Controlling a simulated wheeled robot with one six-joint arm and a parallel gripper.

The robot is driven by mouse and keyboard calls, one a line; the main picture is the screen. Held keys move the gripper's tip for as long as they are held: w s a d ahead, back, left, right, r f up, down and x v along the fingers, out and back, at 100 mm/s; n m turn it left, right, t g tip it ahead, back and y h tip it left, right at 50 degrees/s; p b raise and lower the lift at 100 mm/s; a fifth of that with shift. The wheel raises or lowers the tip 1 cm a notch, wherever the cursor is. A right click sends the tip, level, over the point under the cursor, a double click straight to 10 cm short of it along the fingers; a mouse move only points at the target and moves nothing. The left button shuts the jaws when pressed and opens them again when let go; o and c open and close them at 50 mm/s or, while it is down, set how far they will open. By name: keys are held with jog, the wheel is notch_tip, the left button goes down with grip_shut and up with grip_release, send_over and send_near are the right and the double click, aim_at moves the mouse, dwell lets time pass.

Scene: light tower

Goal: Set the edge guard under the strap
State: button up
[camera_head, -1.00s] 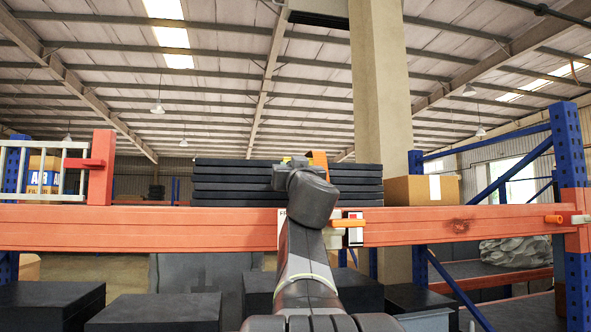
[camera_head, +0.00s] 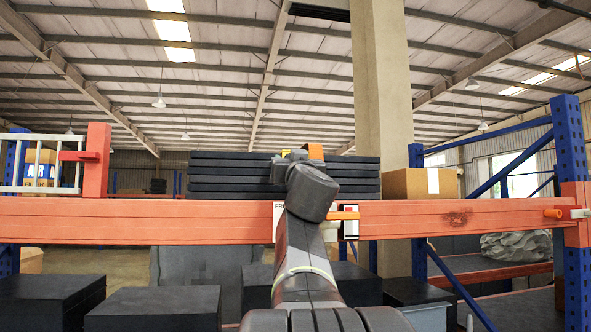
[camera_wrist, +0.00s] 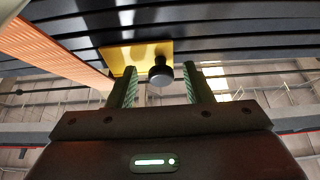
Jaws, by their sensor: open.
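The yellow edge guard (camera_wrist: 138,56) shows in the wrist view against the dark stacked slabs, with a dark round knob (camera_wrist: 161,72) standing out from it. My gripper (camera_wrist: 154,78) is open, with one finger on each side of the knob; I cannot tell whether they touch it. An orange ribbed band (camera_wrist: 62,45), which looks like the strap, runs down from the upper left to just left of the guard. In the head view, a piece of orange (camera_head: 316,152) shows at the top of the slab stack (camera_head: 230,175). My arm hides most of the guard there.
A long orange rack beam (camera_head: 130,222) crosses in front of the stack. A cardboard box (camera_head: 405,184) stands right of the stack, before a pale column (camera_head: 380,90). A blue upright (camera_head: 570,200) is at the far right. Dark boxes (camera_head: 150,308) stand below the beam.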

jog(key=b+v, duration=0.1)
jog(key=v, duration=1.2)
jog(key=shift+s+b, duration=0.2)
jog(key=shift+b, duration=0.1)
jog(key=shift+f, duration=0.1)
